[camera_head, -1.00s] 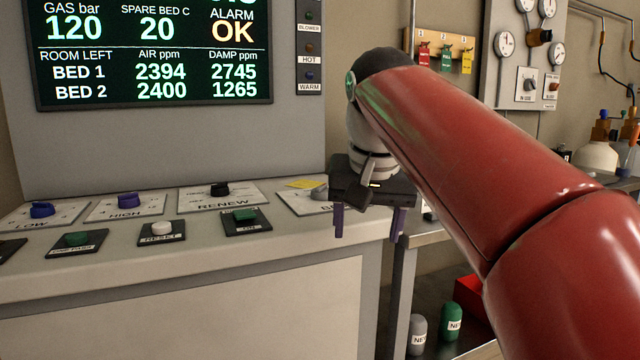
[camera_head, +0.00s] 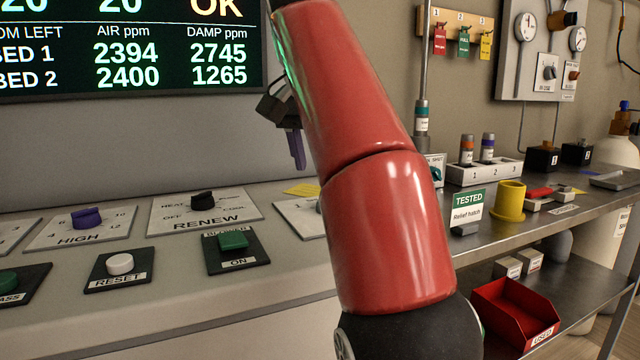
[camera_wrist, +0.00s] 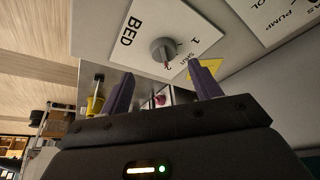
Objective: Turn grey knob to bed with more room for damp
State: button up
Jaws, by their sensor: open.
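The grey knob (camera_wrist: 163,50) sits on a white plate marked BED (camera_wrist: 135,28) in the wrist view. A small red mark shows at its lower side, and a "1" is printed to its right.
On the sloping panel are the RENEW knob (camera_head: 203,200), blue HIGH knob (camera_head: 87,218), white RESET button (camera_head: 120,264) and green ON button (camera_head: 233,240). A yellow note (camera_head: 303,189) lies behind the BED plate. A steel bench (camera_head: 540,215) stands at right.

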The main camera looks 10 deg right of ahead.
jog(key=shift+w+d+f, duration=0.25)
jog(key=shift+w+f, duration=0.4)
jog(key=shift+f, duration=0.1)
jog(key=shift+b+x, duration=0.5)
jog(key=shift+x, duration=2.5)
jog(key=shift+a, duration=0.1)
jog(key=c, duration=1)
